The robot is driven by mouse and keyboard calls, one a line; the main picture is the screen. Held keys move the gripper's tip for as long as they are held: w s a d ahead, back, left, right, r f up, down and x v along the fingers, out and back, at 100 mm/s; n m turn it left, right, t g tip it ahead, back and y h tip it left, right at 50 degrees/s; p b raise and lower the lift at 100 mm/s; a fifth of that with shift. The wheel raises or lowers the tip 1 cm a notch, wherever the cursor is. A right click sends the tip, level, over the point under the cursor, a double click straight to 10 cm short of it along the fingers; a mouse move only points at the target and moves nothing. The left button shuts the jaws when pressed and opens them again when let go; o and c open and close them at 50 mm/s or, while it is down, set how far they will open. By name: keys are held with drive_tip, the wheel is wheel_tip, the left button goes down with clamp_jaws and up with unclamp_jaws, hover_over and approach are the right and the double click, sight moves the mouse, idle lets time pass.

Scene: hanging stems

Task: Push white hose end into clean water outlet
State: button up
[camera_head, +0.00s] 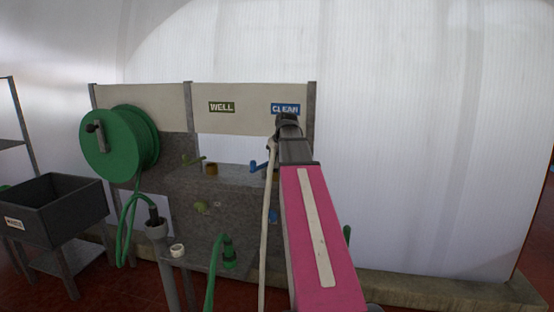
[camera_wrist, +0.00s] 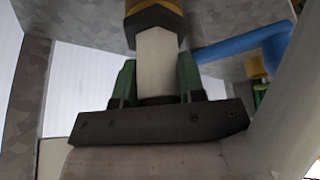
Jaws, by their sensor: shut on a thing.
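My gripper (camera_wrist: 157,78) has green fingers shut on the white hose end (camera_wrist: 157,52) in the wrist view. The far tip of the hose end meets a dark hexagonal fitting with a yellow-brass ring (camera_wrist: 154,20), roughly in line with it. I cannot tell whether the tip is inside the fitting or only touching it. In the head view my pink arm reaches up in front of the blue CLEAN sign (camera_head: 285,109), and the white hose (camera_head: 267,225) hangs down beside it. The clean water outlet and the fingers are hidden there.
A blue lever (camera_head: 257,167) is left of my arm; it shows close by in the wrist view (camera_wrist: 245,47). The WELL sign (camera_head: 222,107), a brass outlet (camera_head: 211,169), a green hose reel (camera_head: 115,145) and a dark bin (camera_head: 55,210) are further left.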

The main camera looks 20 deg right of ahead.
drive_tip(key=shift+f, duration=0.3)
idle(0.5)
drive_tip(key=o, duration=1)
drive_tip(key=shift+r, duration=0.1)
